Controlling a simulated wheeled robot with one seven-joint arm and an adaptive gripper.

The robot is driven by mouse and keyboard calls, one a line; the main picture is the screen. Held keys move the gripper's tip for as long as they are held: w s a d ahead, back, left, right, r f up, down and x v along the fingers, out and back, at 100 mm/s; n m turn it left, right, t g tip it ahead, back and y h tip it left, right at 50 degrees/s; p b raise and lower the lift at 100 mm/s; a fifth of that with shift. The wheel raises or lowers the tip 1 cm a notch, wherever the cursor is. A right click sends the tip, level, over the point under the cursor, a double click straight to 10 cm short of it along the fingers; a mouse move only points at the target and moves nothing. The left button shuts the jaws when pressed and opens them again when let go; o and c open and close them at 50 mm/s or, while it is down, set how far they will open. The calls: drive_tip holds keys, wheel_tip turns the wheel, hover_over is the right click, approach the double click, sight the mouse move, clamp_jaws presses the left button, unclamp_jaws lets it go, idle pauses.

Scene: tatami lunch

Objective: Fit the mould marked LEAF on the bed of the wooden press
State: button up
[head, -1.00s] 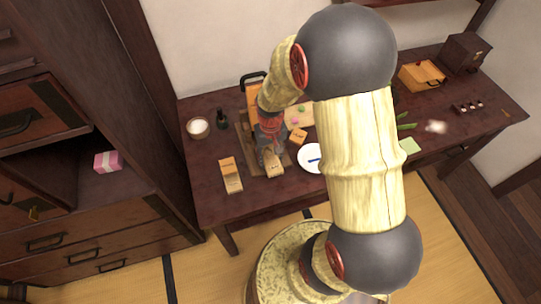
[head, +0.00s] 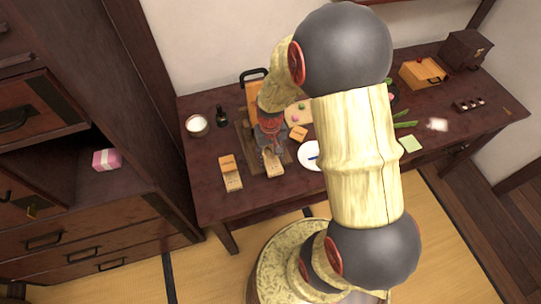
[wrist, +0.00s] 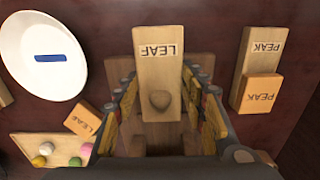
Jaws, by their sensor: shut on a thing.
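The mould marked LEAF (wrist: 158,50) is a long pale wooden block with a dark rounded spot near its lower end. It also shows in the head view (head: 274,170). My gripper (wrist: 160,105) has one finger on each side of it and is shut on it. My arm and gripper hide much of the press bed. Whether the mould touches the bed cannot be told.
A PEAK mould (wrist: 256,55) and an orange PEAK block (wrist: 261,93) stand beside the press. An orange LEAF block (wrist: 85,119) is on the other side, near a white plate (wrist: 42,55) and a board with sweets (wrist: 30,147). A cup (head: 197,126) and dark bottle (head: 222,117) stand at left.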

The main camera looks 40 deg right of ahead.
drive_tip(key=shift+f, duration=0.25)
drive_tip(key=o, duration=1.2)
drive_tip(key=shift+o, duration=0.3)
wheel_tip(320, 180, up, 12)
